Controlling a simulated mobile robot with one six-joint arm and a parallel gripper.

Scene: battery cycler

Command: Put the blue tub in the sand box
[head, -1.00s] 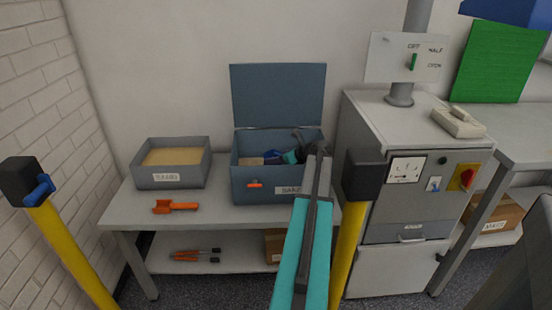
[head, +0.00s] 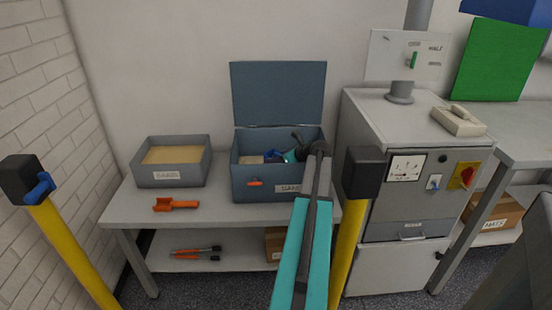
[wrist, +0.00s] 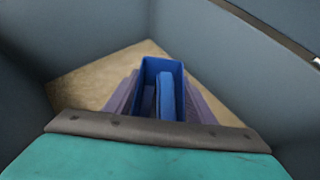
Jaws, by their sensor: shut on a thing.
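The blue tub (wrist: 150,70) is a narrow, open-topped box in the middle of the wrist view. A blue piece stands inside its outline. My gripper (wrist: 160,98) is shut on it, with the purplish fingers along its two sides. Grey walls and a tan floor surround it. In the head view, my gripper (head: 284,155) is inside the open blue-grey chest (head: 258,190), and my arm partly hides that end. A small blue patch of the tub (head: 272,154) shows there. The sand box (head: 155,179), a grey open tray with sand in it, stands left of the chest.
The chest's lid (head: 278,95) is up against the wall. An orange tool (head: 175,205) lies on the table (head: 222,215) in front of the sand box. A grey cabinet (head: 400,225) stands right of the chest. Yellow posts (head: 70,255) stand in the foreground. A narrow gap separates sand box and chest.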

